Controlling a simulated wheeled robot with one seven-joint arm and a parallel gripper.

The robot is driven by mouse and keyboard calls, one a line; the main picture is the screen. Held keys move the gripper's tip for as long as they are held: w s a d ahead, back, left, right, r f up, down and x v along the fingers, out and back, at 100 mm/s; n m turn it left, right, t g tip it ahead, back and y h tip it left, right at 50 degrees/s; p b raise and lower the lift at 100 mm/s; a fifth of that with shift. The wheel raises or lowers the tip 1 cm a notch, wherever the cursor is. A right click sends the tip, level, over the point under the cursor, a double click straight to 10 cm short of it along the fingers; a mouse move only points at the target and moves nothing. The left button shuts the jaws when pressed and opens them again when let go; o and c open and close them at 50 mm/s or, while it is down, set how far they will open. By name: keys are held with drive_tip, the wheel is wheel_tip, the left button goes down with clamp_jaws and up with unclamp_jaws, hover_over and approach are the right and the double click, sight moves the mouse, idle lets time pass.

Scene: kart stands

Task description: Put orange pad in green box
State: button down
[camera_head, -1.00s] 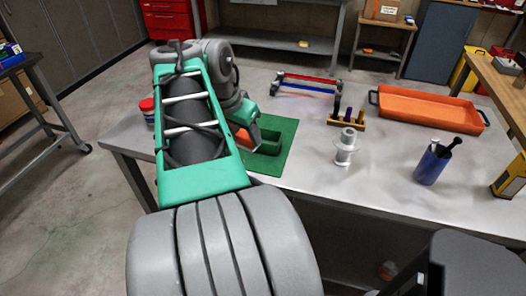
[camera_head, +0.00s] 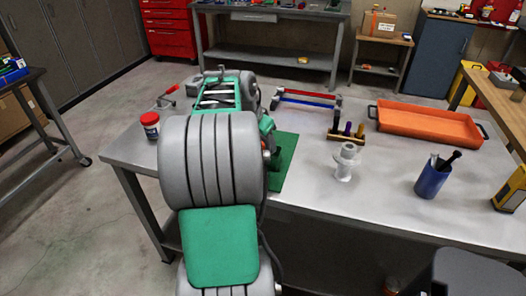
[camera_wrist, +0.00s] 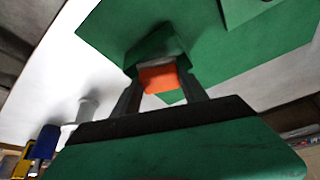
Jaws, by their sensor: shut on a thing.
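In the wrist view my gripper (camera_wrist: 162,70) is shut on the orange pad (camera_wrist: 158,79), which shows between the two dark fingers above the green mat (camera_wrist: 110,32). A green block-like shape at the top edge of the wrist view looks like part of the green box (camera_wrist: 245,10), cut off by the frame. It appears apart from the pad. In the head view my arm hides the gripper, the pad and most or all of the box. The green mat (camera_head: 286,150) shows at the arm's right side.
A white spool (camera_head: 345,162) stands right of the mat. Behind it are a wooden peg stand (camera_head: 346,136) and a red-and-blue bar rack (camera_head: 307,98). An orange tray (camera_head: 428,125) and a blue cup (camera_head: 433,178) stand further right. A red-lidded jar (camera_head: 150,124) stands left of my arm.

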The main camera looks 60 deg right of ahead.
wheel_tip(320, 180, down, 4)
drive_tip(key=shift+d+f, duration=0.1)
drive_tip(key=c, duration=0.9)
unclamp_jaws()
